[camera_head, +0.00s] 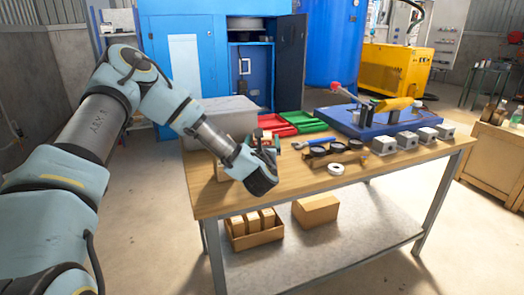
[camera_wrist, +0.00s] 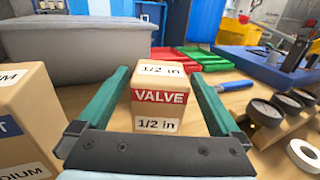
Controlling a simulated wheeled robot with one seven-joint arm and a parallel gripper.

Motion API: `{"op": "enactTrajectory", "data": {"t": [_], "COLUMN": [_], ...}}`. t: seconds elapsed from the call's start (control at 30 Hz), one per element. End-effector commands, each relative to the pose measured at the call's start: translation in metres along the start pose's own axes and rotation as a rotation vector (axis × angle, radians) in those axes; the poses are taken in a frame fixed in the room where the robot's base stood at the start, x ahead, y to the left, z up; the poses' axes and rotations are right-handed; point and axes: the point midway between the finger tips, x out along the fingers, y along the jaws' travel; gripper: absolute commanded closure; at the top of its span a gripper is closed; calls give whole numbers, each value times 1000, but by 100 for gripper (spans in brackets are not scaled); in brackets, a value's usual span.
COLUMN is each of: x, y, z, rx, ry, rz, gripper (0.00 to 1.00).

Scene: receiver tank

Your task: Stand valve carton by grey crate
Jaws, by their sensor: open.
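The valve carton (camera_wrist: 159,97) is a small tan box with a red VALVE band and white "1/2 in" labels. It stands upright on the table, with my gripper's two green fingers on either side. My gripper (camera_wrist: 159,74) is open, and I cannot tell whether either finger touches the carton. The grey crate (camera_wrist: 85,52) is behind and to the left of the carton, with a gap between them. In the head view my gripper (camera_head: 264,160) is low over the table's left part, in front of the grey crate (camera_head: 220,114), and mostly hides the carton.
Another tan carton (camera_wrist: 25,120) with a blue band stands close left of my gripper. Right are a wooden block with black round pieces (camera_head: 335,154), a white tape roll (camera_head: 336,169) and a blue-handled tool (camera_head: 314,142). Red (camera_head: 275,123) and green (camera_head: 307,122) trays lie behind.

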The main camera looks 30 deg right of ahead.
Motion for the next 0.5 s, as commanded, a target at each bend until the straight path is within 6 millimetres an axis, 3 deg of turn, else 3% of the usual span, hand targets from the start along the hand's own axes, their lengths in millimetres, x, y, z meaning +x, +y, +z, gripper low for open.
{"op": "enactTrajectory", "data": {"t": [0.2, 0.5], "x": [-45, -72], "y": [0, 0], "z": [-2, 0], "rx": [-1, 0], "ry": [0, 0], "rz": [-2, 0], "gripper": [0, 0]}}
